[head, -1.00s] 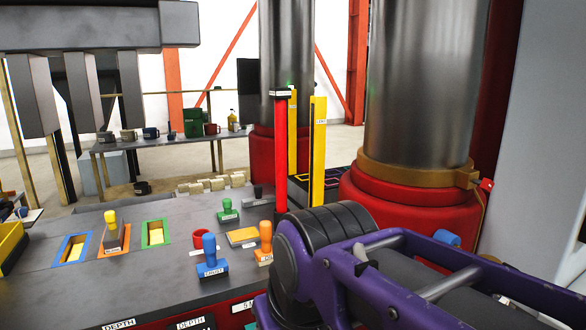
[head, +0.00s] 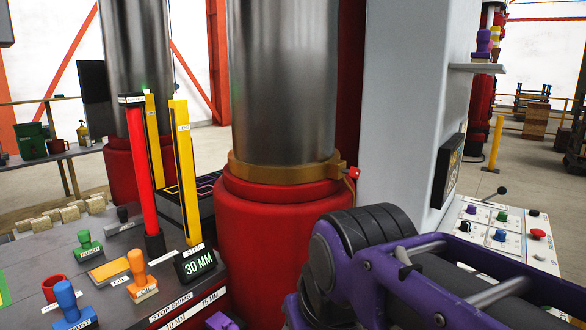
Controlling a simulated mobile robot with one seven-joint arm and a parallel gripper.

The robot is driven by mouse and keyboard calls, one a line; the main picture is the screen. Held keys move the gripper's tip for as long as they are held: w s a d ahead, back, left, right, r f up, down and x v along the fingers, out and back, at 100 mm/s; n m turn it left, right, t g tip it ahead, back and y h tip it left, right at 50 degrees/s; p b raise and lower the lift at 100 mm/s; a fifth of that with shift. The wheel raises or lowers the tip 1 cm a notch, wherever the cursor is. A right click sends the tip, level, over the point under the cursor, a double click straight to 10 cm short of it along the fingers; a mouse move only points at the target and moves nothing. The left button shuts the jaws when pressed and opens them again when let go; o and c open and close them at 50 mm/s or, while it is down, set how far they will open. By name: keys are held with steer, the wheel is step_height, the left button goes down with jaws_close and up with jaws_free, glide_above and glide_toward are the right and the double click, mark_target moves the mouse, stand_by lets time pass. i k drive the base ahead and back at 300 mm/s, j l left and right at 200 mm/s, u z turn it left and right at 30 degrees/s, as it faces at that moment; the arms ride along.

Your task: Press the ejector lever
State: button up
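A small lever with a black ball knob (head: 501,190) stands at the back edge of the white control panel (head: 470,228) at the right. I cannot read a label that marks it as the ejector lever. The panel also carries several coloured knobs and a red mushroom button (head: 538,234). My purple and black arm fills the lower right and hides the panel's near part. My gripper is out of view.
Large steel columns with red bases (head: 275,230) stand at centre and left. The grey table (head: 110,250) holds several stamps, a red cup (head: 54,287) and a "30 MM" display (head: 195,265). A grey wall or cabinet (head: 405,110) stands behind my arm.

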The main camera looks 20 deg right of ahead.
mark_target(502, 189)
steer(key=z, duration=1.9)
steer(key=i+l+z, duration=0.5)
steer(key=i+z, duration=0.65)
steer(key=i+l+u, duration=0.2)
steer(key=i, duration=0.3)
steer(key=i+u, duration=0.2)
steer(key=i, duration=0.25)
steer(key=i+l+u, duration=0.2)
steer(key=u, duration=0.25)
steer(key=i+l+u, duration=0.3)
steer(key=u, duration=0.2)
steer(key=i+l+u, duration=0.4)
steer(key=l, duration=0.2)
steer(key=l+u, duration=0.2)
steer(key=i+l, duration=0.05)
steer(key=l, duration=0.05)
